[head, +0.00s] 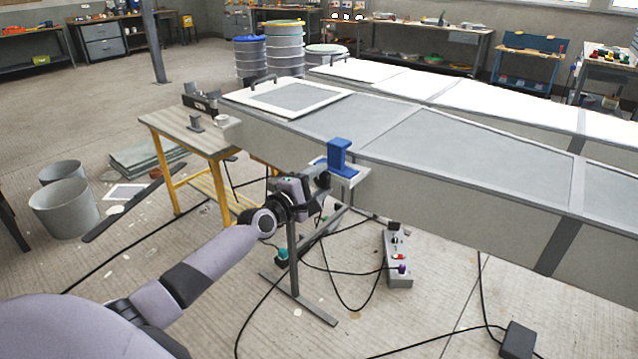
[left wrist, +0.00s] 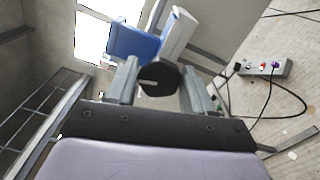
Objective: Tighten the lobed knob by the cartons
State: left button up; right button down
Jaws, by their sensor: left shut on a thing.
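The dark, roundish knob (left wrist: 160,78) sits between the two grey fingers of my left gripper (left wrist: 162,84) in the left wrist view. My left gripper is shut on it; its lobes are hard to make out. Behind the knob are a blue block (left wrist: 133,42) and a pale upright piece (left wrist: 180,34). In the head view my left gripper (head: 318,178) is just below the blue block (head: 339,158), at the near edge of the long mould table. The knob cannot be told apart from the gripper there. No cartons can be made out. My right gripper is not in view.
The long grey mould table (head: 440,150) runs to the right. A wooden table with yellow legs (head: 180,130) stands to its left. A power strip (head: 398,258) and black cables lie on the floor below. Grey buckets (head: 65,205) stand at the left.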

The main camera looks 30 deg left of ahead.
pick_arm(q)
jog(key=m, duration=0.5)
jog(key=shift+f+m+b, duration=0.1)
jog(key=shift+m+b, duration=0.2)
jog(key=shift+b, duration=0.05)
jog(key=m, duration=0.9)
jog(key=shift+f, duration=0.15)
jog(key=m+p, duration=0.1)
jog(key=m, duration=0.4)
jog(key=shift+a, duration=0.1)
jog(key=m, duration=0.4)
jog(key=shift+p, duration=0.35)
jog(key=m, duration=0.4)
jog(key=shift+a+m, duration=0.1)
jog(key=shift+m, duration=0.2)
jog(key=m, duration=0.4)
jog(key=shift+a+m, duration=0.1)
jog(key=shift+m, duration=0.2)
jog(key=shift+m+b, duration=0.4)
jog(key=shift+m, duration=1.4)
